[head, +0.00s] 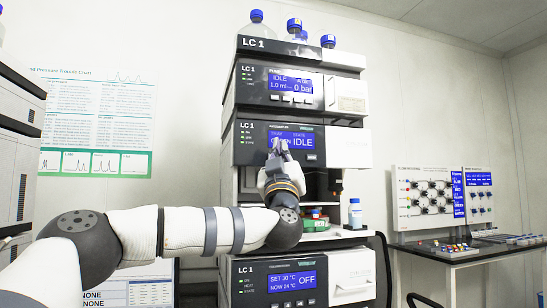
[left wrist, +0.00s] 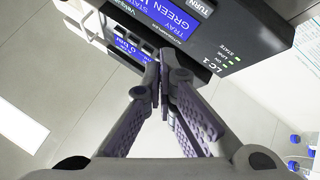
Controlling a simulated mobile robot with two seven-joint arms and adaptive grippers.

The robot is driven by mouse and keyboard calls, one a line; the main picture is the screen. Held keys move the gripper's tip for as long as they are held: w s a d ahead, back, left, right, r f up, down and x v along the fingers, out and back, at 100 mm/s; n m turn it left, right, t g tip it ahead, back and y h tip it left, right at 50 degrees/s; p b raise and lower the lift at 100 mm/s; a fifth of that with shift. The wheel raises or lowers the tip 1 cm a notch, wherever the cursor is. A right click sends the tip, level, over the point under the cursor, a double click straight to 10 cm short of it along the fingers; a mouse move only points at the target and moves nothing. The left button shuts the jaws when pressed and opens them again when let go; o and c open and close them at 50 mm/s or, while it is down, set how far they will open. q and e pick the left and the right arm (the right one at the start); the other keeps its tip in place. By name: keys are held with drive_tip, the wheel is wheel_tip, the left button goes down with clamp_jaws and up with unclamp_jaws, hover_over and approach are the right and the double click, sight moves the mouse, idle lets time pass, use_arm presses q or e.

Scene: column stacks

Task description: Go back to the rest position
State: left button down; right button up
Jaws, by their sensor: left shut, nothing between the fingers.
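My left gripper (head: 279,152) is raised in front of the autosampler panel (head: 312,143) of the LC 1 stack. Its fingers cover part of the blue display, where "IDLE" still shows. In the left wrist view the fingers (left wrist: 162,86) are closed together with nothing between them, close to the panel and its blue display (left wrist: 160,18). I cannot tell whether the tips touch the panel. My left arm reaches in from the left, across the front of the stack. My right gripper is not in view.
Capped bottles (head: 257,22) stand on top. The column module (head: 275,280) is below. Another instrument stack (head: 18,150) stands at left, a bench (head: 470,252) at right.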

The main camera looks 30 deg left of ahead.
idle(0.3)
